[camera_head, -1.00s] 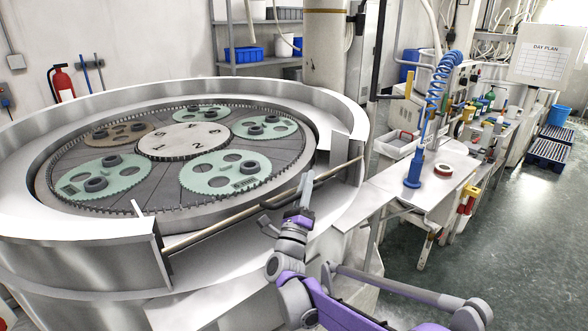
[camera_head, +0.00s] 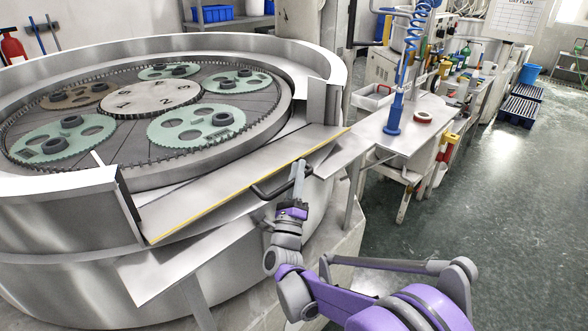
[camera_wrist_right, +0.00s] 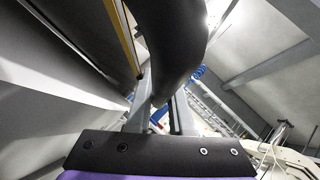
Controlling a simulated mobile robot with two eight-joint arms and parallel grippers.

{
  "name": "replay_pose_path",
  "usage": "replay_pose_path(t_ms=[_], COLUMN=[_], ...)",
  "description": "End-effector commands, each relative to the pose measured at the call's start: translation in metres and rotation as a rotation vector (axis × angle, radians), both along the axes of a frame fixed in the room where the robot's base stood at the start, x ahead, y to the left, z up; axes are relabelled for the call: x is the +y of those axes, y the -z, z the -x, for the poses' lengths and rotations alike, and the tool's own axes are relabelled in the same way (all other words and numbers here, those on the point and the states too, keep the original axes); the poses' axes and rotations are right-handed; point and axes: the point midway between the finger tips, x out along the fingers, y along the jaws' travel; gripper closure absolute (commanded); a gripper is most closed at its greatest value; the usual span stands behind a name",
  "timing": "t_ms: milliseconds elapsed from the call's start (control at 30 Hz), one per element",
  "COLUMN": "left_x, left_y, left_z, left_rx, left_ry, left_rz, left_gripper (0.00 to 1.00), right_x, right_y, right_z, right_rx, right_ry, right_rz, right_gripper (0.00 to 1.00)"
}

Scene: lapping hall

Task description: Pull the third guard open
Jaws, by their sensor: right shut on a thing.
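The guard (camera_head: 215,188) is a flat metal panel with a yellow-striped outer edge, lying across the gap in the round machine's rim in the head view. A dark curved handle (camera_head: 268,192) sticks out from its outer edge near the right end. My right gripper (camera_head: 298,168) is shut on this handle. In the right wrist view the thick dark handle (camera_wrist_right: 172,45) passes between my fingers (camera_wrist_right: 158,98), and the yellow edge (camera_wrist_right: 123,35) shows beside it. My left gripper is not in view.
The lapping plate (camera_head: 150,98) with several green carriers lies behind the guard. Rim walls (camera_head: 60,195) flank the gap. A metal side table (camera_head: 365,135) with a blue stand (camera_head: 394,115) is to the right. The floor (camera_head: 480,200) at the right is clear.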

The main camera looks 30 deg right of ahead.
Motion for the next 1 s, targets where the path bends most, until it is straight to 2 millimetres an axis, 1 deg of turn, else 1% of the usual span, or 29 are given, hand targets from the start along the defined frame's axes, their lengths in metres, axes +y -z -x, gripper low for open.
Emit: replay_pose_path(t_ms=[33, 367, 400, 467, 500, 567, 1000], left_x=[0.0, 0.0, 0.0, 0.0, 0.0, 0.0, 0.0], left_y=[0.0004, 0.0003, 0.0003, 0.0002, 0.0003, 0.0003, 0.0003], left_z=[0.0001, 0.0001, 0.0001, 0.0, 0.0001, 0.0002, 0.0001], left_rx=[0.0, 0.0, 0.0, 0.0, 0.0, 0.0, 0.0], left_ry=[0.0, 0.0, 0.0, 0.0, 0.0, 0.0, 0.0], left_rz=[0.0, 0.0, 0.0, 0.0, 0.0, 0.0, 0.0], left_gripper=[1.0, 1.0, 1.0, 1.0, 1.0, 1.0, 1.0], right_x=[-0.0052, -0.0059, -0.0059, -0.0058, -0.0056, -0.0052, -0.0028], right_y=[-0.0009, -0.0008, -0.0008, -0.0007, -0.0007, -0.0007, -0.0007], right_z=[0.0065, 0.007, 0.007, 0.0066, 0.0063, 0.0058, 0.0035], right_rx=[-0.012, -0.012, -0.012, -0.011, -0.011, -0.011, -0.009], right_ry=[0.015, 0.016, 0.016, 0.015, 0.015, 0.015, 0.009], right_rz=[-0.001, -0.001, -0.001, -0.001, -0.001, -0.001, 0.001], right_gripper=[1.0, 1.0, 0.78, 0.68, 0.6, 0.5, 0.5])
